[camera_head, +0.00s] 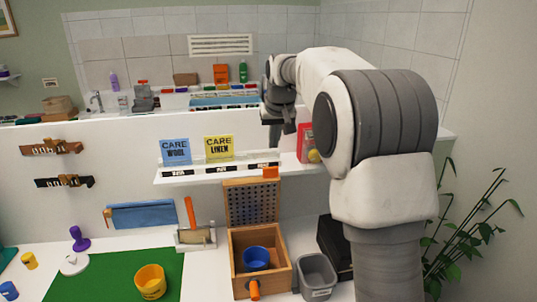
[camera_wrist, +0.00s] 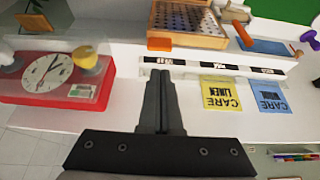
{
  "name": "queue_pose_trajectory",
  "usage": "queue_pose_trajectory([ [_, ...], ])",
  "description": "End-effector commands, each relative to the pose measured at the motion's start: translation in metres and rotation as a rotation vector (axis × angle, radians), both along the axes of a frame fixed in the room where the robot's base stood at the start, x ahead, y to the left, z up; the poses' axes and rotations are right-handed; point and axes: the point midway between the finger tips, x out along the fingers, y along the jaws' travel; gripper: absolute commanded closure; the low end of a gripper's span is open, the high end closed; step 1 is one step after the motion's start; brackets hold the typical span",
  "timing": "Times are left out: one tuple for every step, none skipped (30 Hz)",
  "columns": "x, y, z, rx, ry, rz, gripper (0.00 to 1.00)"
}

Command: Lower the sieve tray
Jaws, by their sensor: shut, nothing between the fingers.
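The sieve tray (camera_head: 252,203) is a wooden-framed, perforated dark panel standing raised at the back of the open wooden box (camera_head: 239,277). An orange tab (camera_head: 270,172) sits at its upper right corner. A blue cup (camera_head: 256,258) is inside the box, and an orange knob (camera_head: 254,289) is on its front. In the wrist view the sieve tray (camera_wrist: 186,20) shows at the top, with the orange tab (camera_wrist: 160,44) at its lower left. My gripper (camera_wrist: 161,74) is shut and empty. It is above the shelf, apart from the tray and tab.
The white shelf (camera_head: 205,174) holds yellow and blue care cards and a red box with a dial (camera_wrist: 55,80). A grey bin (camera_head: 317,274) stands right of the wooden box. A green mat with a yellow cup (camera_head: 150,281) lies left.

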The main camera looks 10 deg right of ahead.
Motion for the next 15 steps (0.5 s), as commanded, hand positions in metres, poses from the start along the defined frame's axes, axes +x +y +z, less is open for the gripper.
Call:
queue_pose_trajectory([
  [0.007,0.0,0.0,0.0,0.002,0.001,1.0],
  [0.01,0.0,-0.002,0.0,0.003,0.001,1.0],
  [0.013,0.0,-0.003,0.0,0.002,0.001,1.0],
  [0.015,0.0,-0.004,0.0,0.002,0.001,1.0],
  [0.016,0.0,-0.005,0.0,0.003,0.001,1.0],
  [0.018,0.0,-0.007,0.0,0.003,0.001,1.0],
  [0.019,0.0,-0.008,0.0,0.003,0.001,1.0],
  [0.02,0.0,-0.01,0.0,0.003,0.001,1.0],
  [0.022,0.0,-0.014,0.0,0.003,0.001,1.0],
  [0.023,0.0,-0.017,0.0,0.004,0.001,1.0],
  [0.025,0.0,-0.021,0.0,0.006,0.001,1.0],
  [0.028,0.0,-0.028,0.0,0.006,0.001,1.0],
  [0.03,0.0,-0.032,0.0,0.006,0.001,1.0],
  [0.033,0.0,-0.037,0.0,0.006,0.001,1.0],
  [0.036,0.0,-0.044,0.0,0.006,0.001,1.0],
])
